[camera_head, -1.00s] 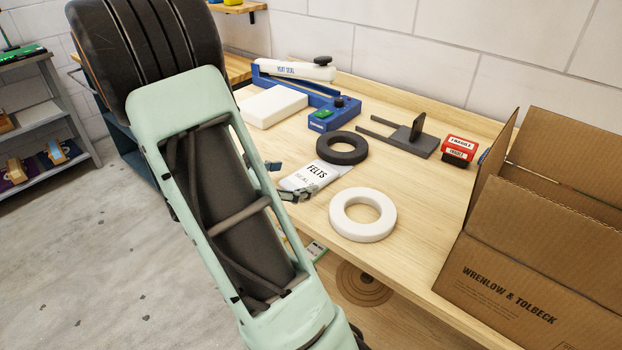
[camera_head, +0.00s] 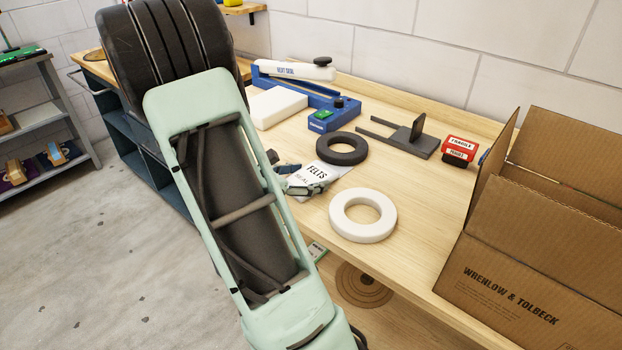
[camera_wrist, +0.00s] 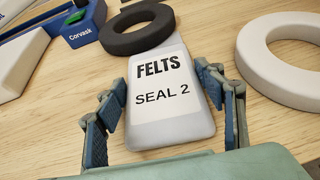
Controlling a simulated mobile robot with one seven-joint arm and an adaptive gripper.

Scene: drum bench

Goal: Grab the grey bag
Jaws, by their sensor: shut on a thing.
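The grey bag (camera_head: 343,168) has a white label reading "FELTS" and lies on the bench. It also fills the middle of the wrist view (camera_wrist: 178,140), where the label reads "FELTS SEAL 2". My gripper (camera_wrist: 162,88) has one blue-padded finger on each side of the bag and is shut on it. In the head view my gripper (camera_head: 304,184) covers the near part of the bag, and my arm hides some of the bench. Whether the bag is clear of the bench top I cannot tell.
A black ring (camera_head: 342,149) lies just beyond the bag and a white ring (camera_head: 363,216) to its right. The blue heat sealer (camera_head: 330,112) and a white block (camera_head: 276,108) are behind. An open cardboard box (camera_head: 530,270) stands at the right. A grey stand (camera_head: 405,138) and red box (camera_head: 460,150) sit farther back.

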